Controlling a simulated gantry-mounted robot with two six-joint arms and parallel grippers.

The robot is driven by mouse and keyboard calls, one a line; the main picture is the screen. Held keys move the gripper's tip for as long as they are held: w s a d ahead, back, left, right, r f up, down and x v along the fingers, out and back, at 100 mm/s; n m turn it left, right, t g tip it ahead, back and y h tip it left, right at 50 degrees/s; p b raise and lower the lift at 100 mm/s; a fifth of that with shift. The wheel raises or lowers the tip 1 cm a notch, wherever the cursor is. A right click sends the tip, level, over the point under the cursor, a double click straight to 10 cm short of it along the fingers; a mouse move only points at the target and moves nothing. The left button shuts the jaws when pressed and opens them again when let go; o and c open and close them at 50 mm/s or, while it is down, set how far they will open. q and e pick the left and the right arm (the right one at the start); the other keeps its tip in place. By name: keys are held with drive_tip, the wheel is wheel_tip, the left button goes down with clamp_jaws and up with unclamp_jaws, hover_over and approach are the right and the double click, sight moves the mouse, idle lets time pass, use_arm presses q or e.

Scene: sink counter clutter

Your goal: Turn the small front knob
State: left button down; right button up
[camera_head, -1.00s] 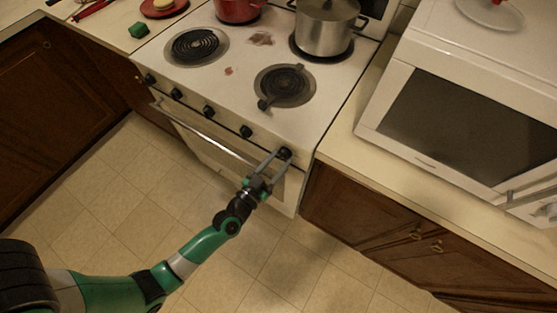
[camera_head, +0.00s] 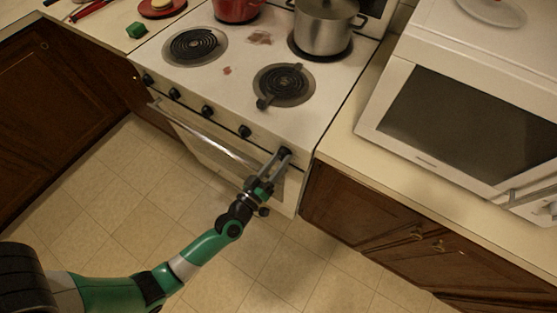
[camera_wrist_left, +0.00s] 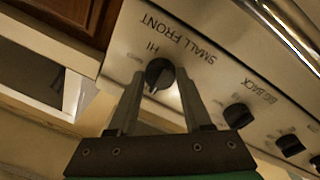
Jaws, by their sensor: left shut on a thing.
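The small front knob (camera_head: 285,151) is the rightmost black knob on the stove's front panel. In the left wrist view the black knob (camera_wrist_left: 159,72) sits beside the printed words "SMALL FRONT" and "HI". My left gripper (camera_head: 281,158) reaches up to it from the lower left. In the wrist view the two fingers of my left gripper (camera_wrist_left: 160,84) lie on either side of the knob, shut on it. The fingers hide part of the knob in the head view. My right gripper is in neither view.
Several other black knobs, one of them the "BIG BACK" knob (camera_wrist_left: 238,115), line the panel to the left in the head view. The oven door handle (camera_head: 215,137) runs below them. A steel pot (camera_head: 322,32) and a red pot (camera_head: 237,10) stand on the stove. The floor below is clear.

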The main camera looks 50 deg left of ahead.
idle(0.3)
use_arm(q)
drive_tip(key=shift+c, duration=1.7)
unclamp_jaws()
drive_tip(key=p+v, duration=0.2)
drive_tip(key=v, duration=0.9)
drive_tip(key=shift+s, duration=0.3)
